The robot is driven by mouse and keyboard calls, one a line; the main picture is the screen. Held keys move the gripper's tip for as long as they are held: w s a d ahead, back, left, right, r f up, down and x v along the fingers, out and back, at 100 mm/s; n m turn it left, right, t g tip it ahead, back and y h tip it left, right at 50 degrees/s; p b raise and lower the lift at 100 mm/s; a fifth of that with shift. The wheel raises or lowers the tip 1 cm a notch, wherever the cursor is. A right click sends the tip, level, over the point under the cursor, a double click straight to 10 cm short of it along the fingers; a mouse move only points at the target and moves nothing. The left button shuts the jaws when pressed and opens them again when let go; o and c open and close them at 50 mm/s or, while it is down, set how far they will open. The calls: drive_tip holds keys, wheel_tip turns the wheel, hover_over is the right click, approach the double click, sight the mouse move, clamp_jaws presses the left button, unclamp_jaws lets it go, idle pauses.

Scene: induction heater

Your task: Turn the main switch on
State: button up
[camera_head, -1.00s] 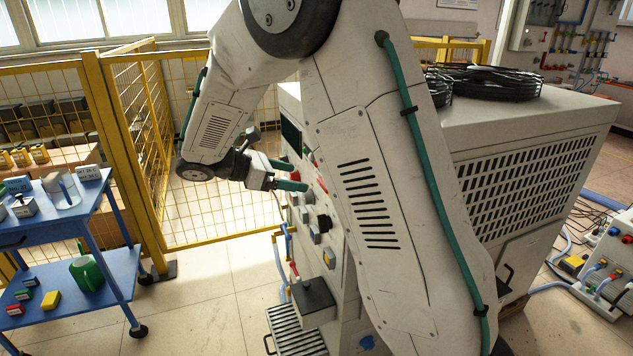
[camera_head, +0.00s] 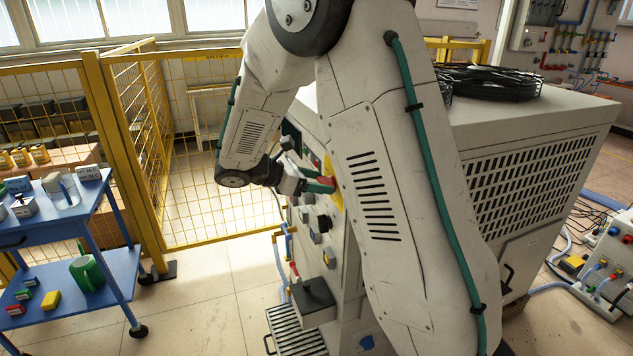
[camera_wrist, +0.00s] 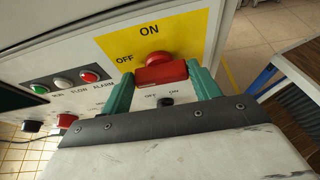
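The main switch is a red handle (camera_wrist: 162,73) on a yellow plate (camera_wrist: 188,35) marked ON and OFF, seen in the wrist view. The yellow plate also shows at the panel in the head view (camera_head: 335,190), partly hidden by my arm. My gripper (camera_wrist: 160,72) is at the switch, with one teal finger on each side of the red handle. The handle fills nearly all the room between the fingertips. I cannot tell whether the fingers press on it. My gripper also shows against the panel in the head view (camera_head: 312,182).
Below the plate is a small black OFF/ON knob (camera_wrist: 165,102). Several indicator lamps (camera_wrist: 64,84) sit left of it. A yellow mesh fence (camera_head: 215,150) stands behind, and a blue cart (camera_head: 75,215) stands left. A black box (camera_head: 312,298) juts from the panel lower down.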

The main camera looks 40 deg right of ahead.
drive_tip(key=shift+c, duration=0.7)
drive_tip(key=m+t, duration=0.1)
drive_tip(key=m, duration=0.1)
drive_tip(key=m+t+h, duration=0.1)
drive_tip(key=m, duration=0.1)
drive_tip(key=shift+s+a+f+t, duration=0.1)
drive_tip(key=shift+s+t, duration=0.3)
drive_tip(key=m, duration=0.1)
drive_tip(key=m+t+h, duration=0.1)
drive_tip(key=m, duration=0.2)
drive_tip(key=shift+s+f+t+h, duration=0.2)
drive_tip(key=shift+f+t+h, duration=0.1)
drive_tip(key=shift+t, duration=0.1)
drive_tip(key=o, duration=1)
drive_tip(key=shift+a, duration=0.1)
